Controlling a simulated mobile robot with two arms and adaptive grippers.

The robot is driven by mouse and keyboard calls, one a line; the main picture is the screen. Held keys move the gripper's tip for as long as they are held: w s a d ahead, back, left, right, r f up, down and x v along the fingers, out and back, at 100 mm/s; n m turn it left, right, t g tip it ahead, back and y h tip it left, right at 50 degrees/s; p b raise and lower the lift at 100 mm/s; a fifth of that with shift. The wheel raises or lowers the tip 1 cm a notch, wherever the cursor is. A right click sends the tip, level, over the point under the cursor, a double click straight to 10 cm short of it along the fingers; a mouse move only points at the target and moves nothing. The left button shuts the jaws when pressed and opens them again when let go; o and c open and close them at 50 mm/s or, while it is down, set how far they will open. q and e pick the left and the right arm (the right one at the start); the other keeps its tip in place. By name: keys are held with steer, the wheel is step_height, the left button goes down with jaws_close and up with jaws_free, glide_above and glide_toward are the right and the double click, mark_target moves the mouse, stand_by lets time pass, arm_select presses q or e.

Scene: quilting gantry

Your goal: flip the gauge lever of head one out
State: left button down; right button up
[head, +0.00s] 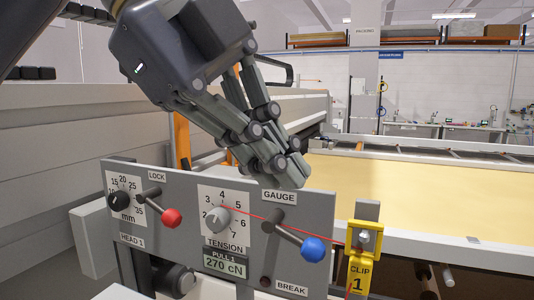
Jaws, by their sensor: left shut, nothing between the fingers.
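The gauge lever of head one ends in a blue ball (313,249). It stands on the grey head panel (180,243) under the GAUGE label (279,197), its arm slanting down to the right. My left gripper (285,168) is shut and empty, its fingertips in front of the panel's top edge, just above the GAUGE label in the picture. The fingers appear apart from the lever, with the blue ball lower and to the right. My right gripper is not in view.
The lock lever with a red ball (172,218) and the tension dial (217,219) are left of the gauge lever. A red thread runs past the gauge lever toward yellow clip 1 (358,277). Yellow fabric (430,198) spreads behind on the right.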

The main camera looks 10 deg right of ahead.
arm_select(q)
steer(key=p, duration=0.1)
glide_toward(319, 250)
steer(key=s+d, duration=0.2)
steer(key=d, duration=0.1)
steer(key=w+f, duration=0.1)
steer(key=f+p, duration=0.1)
steer(key=f, duration=0.1)
steer(key=w+f, duration=0.1)
steer(key=shift+w+d+f+p, duration=0.1)
steer(key=shift+w+f+p, duration=0.2)
steer(key=shift+w, duration=0.05)
steer(key=shift+d, duration=0.1)
steer(key=shift+s+f+b, duration=0.1)
steer(key=shift+f+b, duration=0.1)
steer(key=shift+b, duration=0.3)
